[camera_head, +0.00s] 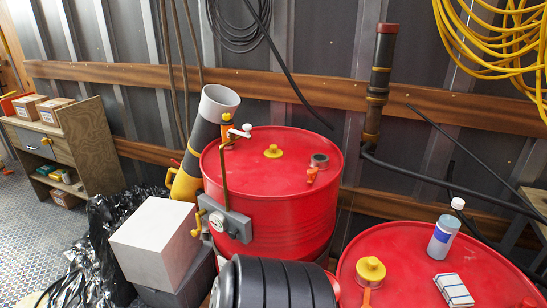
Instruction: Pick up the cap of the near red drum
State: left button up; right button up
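The near red drum (420,258) stands at the bottom right of the head view, cut off by the lower edge. A yellow cap (370,268) sits on the left part of its top, with a small orange piece (366,297) just below it in the picture. The far red drum (270,215) stands behind and to the left, with its own yellow cap (273,151) near the middle of its lid. Neither of my grippers shows in the head view.
A spray can (443,237) and a white box (454,289) are on the near drum, right of its cap. A black ribbed cylinder (272,285) lies left of that drum. A pale box (155,238) and black bags (95,255) stand further left. Black hoses hang behind.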

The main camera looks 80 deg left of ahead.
aim_at(272, 152)
jog(key=u, duration=2.4)
jog(key=j+z, duration=0.75)
jog(key=z, duration=0.15)
